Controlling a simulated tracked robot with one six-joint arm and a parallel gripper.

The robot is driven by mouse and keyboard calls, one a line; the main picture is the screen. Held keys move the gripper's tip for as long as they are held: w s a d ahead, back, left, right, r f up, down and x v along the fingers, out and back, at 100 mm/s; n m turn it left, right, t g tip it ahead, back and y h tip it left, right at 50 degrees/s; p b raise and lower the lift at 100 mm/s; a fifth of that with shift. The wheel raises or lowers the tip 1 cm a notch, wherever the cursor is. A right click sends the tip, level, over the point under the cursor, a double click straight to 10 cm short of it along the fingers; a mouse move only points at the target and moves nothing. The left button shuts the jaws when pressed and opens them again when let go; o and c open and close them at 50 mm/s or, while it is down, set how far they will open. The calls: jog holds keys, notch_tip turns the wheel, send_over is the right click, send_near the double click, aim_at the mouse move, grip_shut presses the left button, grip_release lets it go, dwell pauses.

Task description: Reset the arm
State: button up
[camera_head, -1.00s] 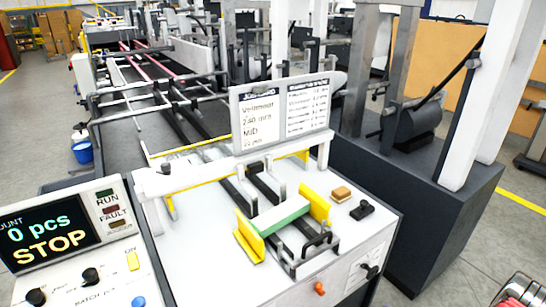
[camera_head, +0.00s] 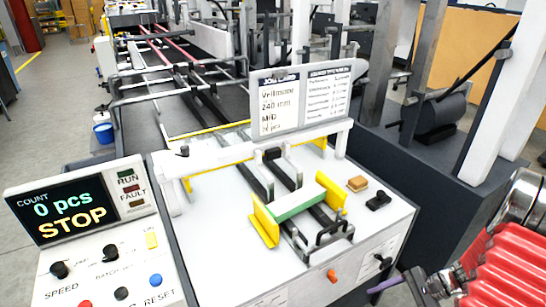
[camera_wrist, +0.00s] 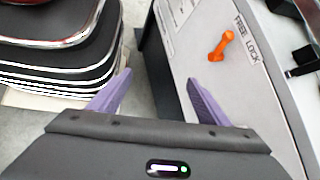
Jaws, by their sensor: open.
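My gripper (camera_wrist: 160,78) shows in the wrist view with its two purple fingers spread apart and nothing between them. In the head view, a purple finger of it (camera_head: 385,286) shows at the bottom right, beside the front of the white machine table. My red ribbed arm (camera_head: 500,265) fills the lower right corner. An orange lever (camera_wrist: 222,45) marked FREE and LOCK is on the machine face, ahead and to the right of the fingers, not touched. It also shows in the head view (camera_head: 332,275).
A control panel (camera_head: 85,230) reads 0 pcs and STOP at the left. A white-green block (camera_head: 297,202) lies between yellow guides on the table (camera_head: 225,235). Dark stacked rounded shapes (camera_wrist: 50,55) fill the wrist view's left. Grey floor shows between them and the machine.

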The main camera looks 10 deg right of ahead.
jog(key=s+a+r+n+t+h, duration=0.1)
jog(key=a+r+n+h, duration=0.2)
jog(key=r, duration=0.7)
jog(key=s+a+r+n+t+h, duration=0.1)
jog(key=s+a+r+n+h, duration=0.1)
jog(key=a+r+n, duration=0.6)
jog(key=s+a+r+n+t+h, duration=0.1)
jog(key=a+r+n+h, duration=0.3)
jog(key=a+r, duration=0.8)
notch_tip(320, 180, up, 2)
jog(key=shift+s+a+r+n, duration=0.15)
jog(key=shift+s+n, duration=0.4)
jog(key=shift+n, duration=0.55)
jog(key=shift+c, duration=0.5)
